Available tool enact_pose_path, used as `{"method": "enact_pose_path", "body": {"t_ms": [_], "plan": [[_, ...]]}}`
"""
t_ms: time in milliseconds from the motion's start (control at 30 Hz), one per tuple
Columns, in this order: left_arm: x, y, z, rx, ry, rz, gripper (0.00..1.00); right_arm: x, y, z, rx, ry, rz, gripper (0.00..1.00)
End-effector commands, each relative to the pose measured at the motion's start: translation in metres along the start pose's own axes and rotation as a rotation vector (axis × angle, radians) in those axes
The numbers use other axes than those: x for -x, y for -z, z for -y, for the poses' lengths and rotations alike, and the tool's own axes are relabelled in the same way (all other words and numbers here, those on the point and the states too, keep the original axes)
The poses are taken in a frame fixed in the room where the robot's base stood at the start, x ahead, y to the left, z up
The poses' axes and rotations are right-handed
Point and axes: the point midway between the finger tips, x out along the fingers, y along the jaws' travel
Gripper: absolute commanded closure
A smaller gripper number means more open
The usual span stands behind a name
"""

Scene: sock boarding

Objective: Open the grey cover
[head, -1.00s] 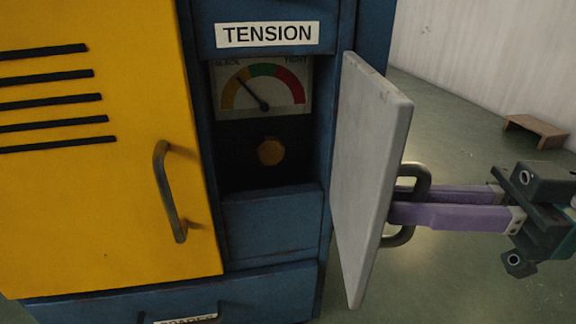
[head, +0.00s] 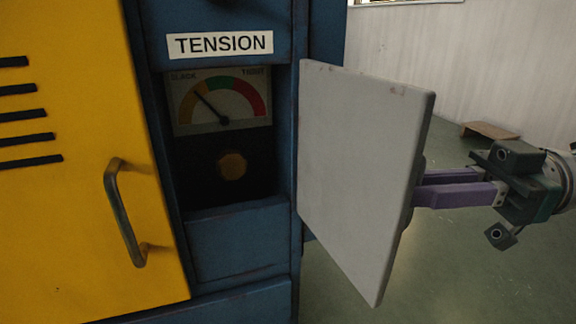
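The grey cover (head: 358,170) stands swung open, hinged at the right side of the blue machine's recess. The fingertips and almost all of the handle are hidden behind the cover's edge. My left gripper is not in view.
A yellow door (head: 75,215) with a bent metal handle (head: 122,212) is at the left. A TENSION label (head: 220,44) is above the gauge. A low brown object (head: 490,131) lies on the floor by the wall. Floor right of the machine is otherwise clear.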

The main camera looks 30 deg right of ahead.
Motion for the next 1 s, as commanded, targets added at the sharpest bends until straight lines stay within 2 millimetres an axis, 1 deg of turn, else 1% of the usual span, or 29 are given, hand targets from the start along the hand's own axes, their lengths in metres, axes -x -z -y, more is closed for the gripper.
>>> {"method": "enact_pose_path", "body": {"t_ms": [100, 133, 200, 233, 467, 567, 667, 800, 1000], "plan": [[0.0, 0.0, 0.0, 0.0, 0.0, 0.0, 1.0, 0.0, -0.001, -0.001, -0.002, -0.005, 0.004, 1.0], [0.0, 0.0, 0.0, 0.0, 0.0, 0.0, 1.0, 0.0, -0.001, -0.001, -0.002, -0.004, 0.004, 0.82], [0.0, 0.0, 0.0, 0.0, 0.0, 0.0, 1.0, 0.0, -0.001, -0.001, -0.001, -0.004, 0.003, 0.74], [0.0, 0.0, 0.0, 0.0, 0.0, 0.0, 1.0, 0.0, -0.001, -0.001, -0.001, -0.003, 0.003, 0.73], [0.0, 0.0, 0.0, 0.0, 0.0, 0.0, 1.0, 0.0, -0.001, 0.0, -0.001, -0.002, 0.001, 0.73], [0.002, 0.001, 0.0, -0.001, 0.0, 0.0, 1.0, 0.006, 0.0, 0.0, -0.001, -0.002, 0.002, 0.73], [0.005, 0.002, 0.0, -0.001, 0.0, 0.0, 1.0, 0.02, 0.0, -0.001, -0.003, -0.005, 0.005, 0.73], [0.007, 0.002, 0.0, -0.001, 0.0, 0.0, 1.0, 0.049, -0.001, -0.002, -0.002, -0.007, 0.006, 0.73], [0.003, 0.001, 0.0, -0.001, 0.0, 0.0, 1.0, 0.082, -0.002, -0.002, 0.001, -0.005, 0.004, 0.73]]}}
